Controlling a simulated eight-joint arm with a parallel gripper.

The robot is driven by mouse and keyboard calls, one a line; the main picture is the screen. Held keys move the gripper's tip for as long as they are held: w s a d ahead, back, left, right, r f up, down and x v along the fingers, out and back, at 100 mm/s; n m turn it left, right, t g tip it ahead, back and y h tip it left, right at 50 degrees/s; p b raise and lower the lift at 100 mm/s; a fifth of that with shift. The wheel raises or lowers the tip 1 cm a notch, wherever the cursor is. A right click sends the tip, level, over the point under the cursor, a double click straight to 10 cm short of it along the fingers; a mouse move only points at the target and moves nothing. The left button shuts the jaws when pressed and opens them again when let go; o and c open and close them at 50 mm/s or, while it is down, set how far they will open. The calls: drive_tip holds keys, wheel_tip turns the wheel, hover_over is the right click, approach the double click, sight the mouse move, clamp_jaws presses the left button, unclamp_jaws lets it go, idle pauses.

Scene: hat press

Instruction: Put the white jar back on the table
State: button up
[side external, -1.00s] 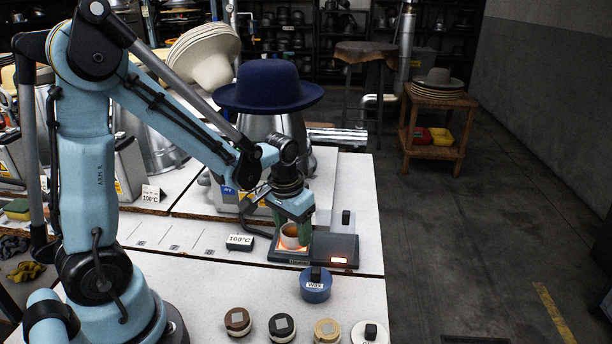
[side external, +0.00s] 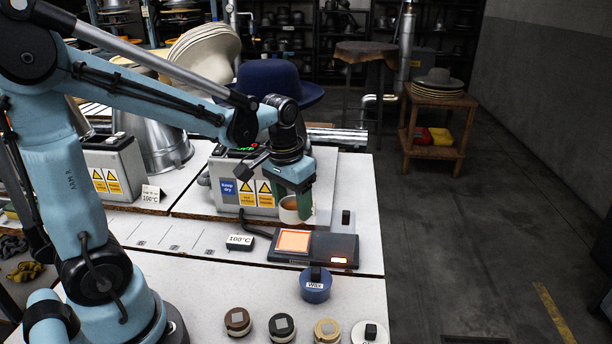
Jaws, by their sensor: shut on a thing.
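The white jar (side external: 290,212) is held in my gripper (side external: 296,208), which is shut on it. The jar shows a brown inside and hangs above and just behind the hot plate (side external: 293,241). The plate's square pad glows orange and is bare. One finger hides part of the jar. The white table (side external: 340,291) spreads in front of and around the plate.
Several lidded jars (side external: 282,327) line the front edge. A grey box with warning labels (side external: 243,190) and a blue hat (side external: 268,78) are behind.

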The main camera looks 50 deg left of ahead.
wheel_tip(320, 180, up, 2)
drive_tip(key=shift+r, duration=0.25)
drive_tip(key=shift+s+d+r, duration=0.1)
drive_tip(key=shift+d+r, duration=0.1)
drive_tip(key=s+d+m, duration=0.4)
drive_tip(key=s+d, duration=1.1)
drive_tip(key=s, duration=0.1)
drive_tip(key=w+a+f, duration=0.1)
drive_tip(key=a+f, duration=0.1)
drive_tip(key=a, duration=0.1)
drive_tip(key=w+a+f, duration=0.2)
drive_tip(key=a+f, duration=0.1)
drive_tip(key=a, duration=0.1)
drive_tip(key=w+a+f, duration=0.2)
drive_tip(key=a, duration=0.1)
drive_tip(key=shift+w+a+f, duration=0.15)
drive_tip(key=shift+w+f, duration=0.05)
drive_tip(key=shift+f, duration=2.05)
drive_tip(key=o, duration=1.4)
drive_tip(key=shift+f, duration=0.15)
drive_tip(key=shift+c, duration=0.2)
